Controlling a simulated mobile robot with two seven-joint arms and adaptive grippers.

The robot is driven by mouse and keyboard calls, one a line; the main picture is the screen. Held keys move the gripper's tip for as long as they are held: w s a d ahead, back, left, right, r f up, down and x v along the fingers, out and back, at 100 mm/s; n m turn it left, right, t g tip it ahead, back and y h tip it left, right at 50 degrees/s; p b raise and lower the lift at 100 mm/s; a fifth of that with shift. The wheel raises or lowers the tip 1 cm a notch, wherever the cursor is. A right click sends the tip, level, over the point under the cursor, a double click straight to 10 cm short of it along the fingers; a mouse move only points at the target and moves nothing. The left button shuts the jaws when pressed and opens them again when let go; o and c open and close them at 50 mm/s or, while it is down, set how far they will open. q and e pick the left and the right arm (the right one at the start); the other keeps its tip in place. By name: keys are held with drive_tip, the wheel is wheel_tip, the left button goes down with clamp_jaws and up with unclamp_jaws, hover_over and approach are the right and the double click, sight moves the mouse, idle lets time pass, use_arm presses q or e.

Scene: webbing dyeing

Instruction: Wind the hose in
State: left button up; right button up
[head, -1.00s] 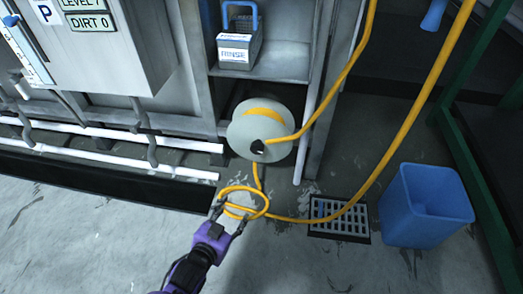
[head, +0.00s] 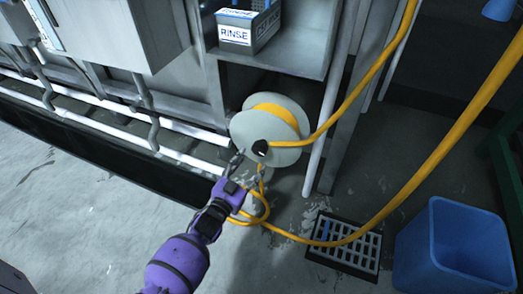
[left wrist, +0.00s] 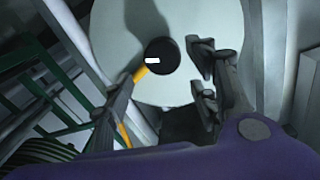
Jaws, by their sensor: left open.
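The hose reel (head: 244,127) is a pale round drum with yellow hose wound on it, below the shelf. A black knob (head: 260,147) sits on its face, and the knob shows large in the left wrist view (left wrist: 162,55). The yellow hose (head: 345,112) runs from the reel up to the right, and a loop of it lies on the floor under the reel. My left gripper (head: 248,166) is open just in front of the reel's face, below and left of the knob. In the left wrist view its fingers (left wrist: 165,92) stand apart, with nothing clearly between them. My right gripper is out of view.
A blue bin (head: 452,247) and a floor drain grate (head: 344,246) stand to the right. A white upright pipe (head: 325,125) is close beside the reel. A RINSE box (head: 236,34) is on the shelf above. The floor at left is clear.

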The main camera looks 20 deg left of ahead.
sight(260, 152)
use_arm(q)
drive_tip(key=w, duration=0.1)
drive_tip(key=w+b, duration=0.1)
drive_tip(key=w, duration=0.1)
drive_tip(key=w+b, duration=0.1)
drive_tip(key=w, duration=0.1)
drive_tip(key=shift+w+d+f, duration=0.15)
drive_tip(key=shift+d+f, duration=0.05)
drive_tip(key=shift+d, duration=0.1)
drive_tip(key=shift+w, duration=0.7)
drive_tip(key=shift+w+d+r, duration=0.1)
drive_tip(key=shift+r, duration=0.05)
drive_tip(key=c, duration=1)
drive_tip(key=shift+c, duration=0.4)
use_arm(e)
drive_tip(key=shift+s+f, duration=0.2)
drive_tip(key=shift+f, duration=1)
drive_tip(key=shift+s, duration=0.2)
use_arm(q)
drive_tip(key=shift+d, duration=0.15)
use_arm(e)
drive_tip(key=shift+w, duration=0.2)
